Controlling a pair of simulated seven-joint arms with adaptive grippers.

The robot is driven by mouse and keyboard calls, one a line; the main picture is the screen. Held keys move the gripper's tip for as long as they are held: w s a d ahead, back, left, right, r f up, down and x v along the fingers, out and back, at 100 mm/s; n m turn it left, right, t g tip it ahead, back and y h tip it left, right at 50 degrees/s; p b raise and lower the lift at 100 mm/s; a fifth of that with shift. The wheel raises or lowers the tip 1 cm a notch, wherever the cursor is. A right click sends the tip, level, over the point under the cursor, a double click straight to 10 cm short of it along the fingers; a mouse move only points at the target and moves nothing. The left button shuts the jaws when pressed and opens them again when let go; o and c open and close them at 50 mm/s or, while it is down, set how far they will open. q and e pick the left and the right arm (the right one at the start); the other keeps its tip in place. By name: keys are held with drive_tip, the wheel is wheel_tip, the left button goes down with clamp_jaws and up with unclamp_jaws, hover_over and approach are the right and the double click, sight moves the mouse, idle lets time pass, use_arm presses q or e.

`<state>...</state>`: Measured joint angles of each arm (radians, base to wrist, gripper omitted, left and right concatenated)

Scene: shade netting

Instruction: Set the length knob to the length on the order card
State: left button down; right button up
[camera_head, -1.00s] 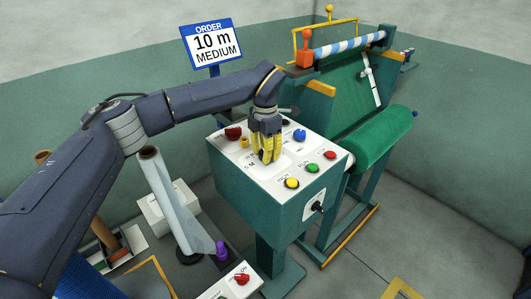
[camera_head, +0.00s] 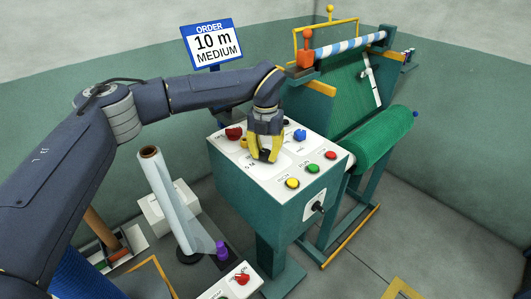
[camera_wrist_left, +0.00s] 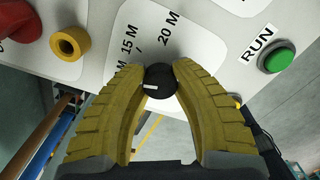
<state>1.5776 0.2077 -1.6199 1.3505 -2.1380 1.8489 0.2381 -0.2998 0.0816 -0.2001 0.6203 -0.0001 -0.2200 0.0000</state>
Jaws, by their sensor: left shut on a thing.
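The order card (camera_head: 213,43) reads 10 m, MEDIUM. The black length knob (camera_wrist_left: 160,80) stands on the white top of the control box. My left gripper (camera_head: 264,154) is over the box top, with its yellow fingers shut on the knob from both sides. In the left wrist view the knob's white mark points left and slightly down. The 15 M and 20 M labels (camera_wrist_left: 168,30) show beside it. Another label, ending in M, is mostly hidden by the left finger, so I cannot tell which length the mark meets. My right gripper is out of view.
The control box (camera_head: 255,195) also has a red knob (camera_head: 233,133), a blue knob (camera_head: 299,135), and yellow, green (camera_head: 313,168) and red push buttons. A wrapped roll (camera_head: 168,195) stands at lower left.

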sight(266, 151)
use_arm(q)
drive_tip(key=shift+w+n, duration=0.1)
drive_tip(key=shift+n, duration=0.7)
drive_tip(key=c, duration=0.9)
unclamp_jaws()
drive_tip(key=shift+c, duration=0.2)
wheel_tip(266, 151, up, 12)
